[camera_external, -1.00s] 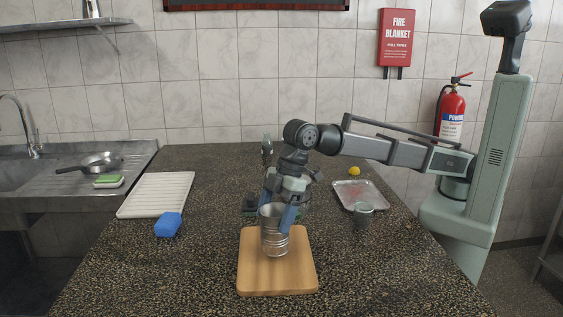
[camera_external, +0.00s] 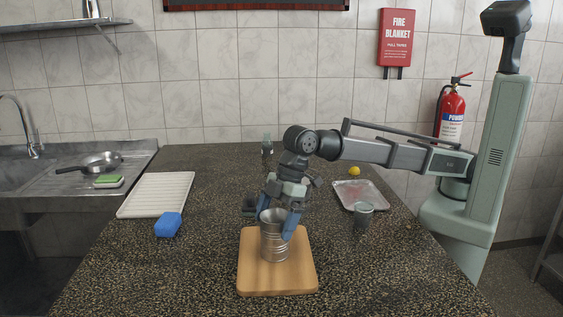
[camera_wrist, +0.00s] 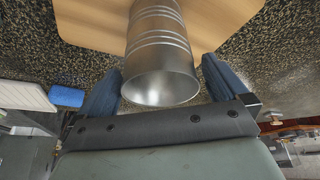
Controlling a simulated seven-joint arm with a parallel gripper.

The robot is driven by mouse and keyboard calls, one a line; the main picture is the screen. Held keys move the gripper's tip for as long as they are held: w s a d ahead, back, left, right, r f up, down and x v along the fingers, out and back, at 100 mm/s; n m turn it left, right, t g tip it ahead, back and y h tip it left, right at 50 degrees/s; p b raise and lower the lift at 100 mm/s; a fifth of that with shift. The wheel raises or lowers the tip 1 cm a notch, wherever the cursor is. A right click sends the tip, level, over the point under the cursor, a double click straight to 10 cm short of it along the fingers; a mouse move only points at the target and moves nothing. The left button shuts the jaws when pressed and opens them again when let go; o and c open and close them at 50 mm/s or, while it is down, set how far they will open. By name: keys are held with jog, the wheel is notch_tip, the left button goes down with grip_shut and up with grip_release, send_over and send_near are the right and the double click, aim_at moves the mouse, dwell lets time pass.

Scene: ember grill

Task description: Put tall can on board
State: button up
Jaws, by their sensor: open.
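The tall can (camera_external: 274,240) is a ribbed silver metal can. It stands upright on the wooden board (camera_external: 255,279), towards the board's back half. My gripper (camera_external: 279,222) is open, with its blue fingers on either side of the can's upper part. In the wrist view the can (camera_wrist: 160,60) shows its open rim between the two spread fingers of my gripper (camera_wrist: 163,85), with gaps on both sides. The wrist view also shows part of the board (camera_wrist: 90,22) under the can.
A blue block (camera_external: 168,224) and a white ribbed tray (camera_external: 155,195) lie to the left. A small grey cup (camera_external: 363,216), a metal tray (camera_external: 361,196) and a yellow object (camera_external: 354,171) are to the right. The counter front is clear.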

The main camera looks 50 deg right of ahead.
jog(key=v, duration=1.2)
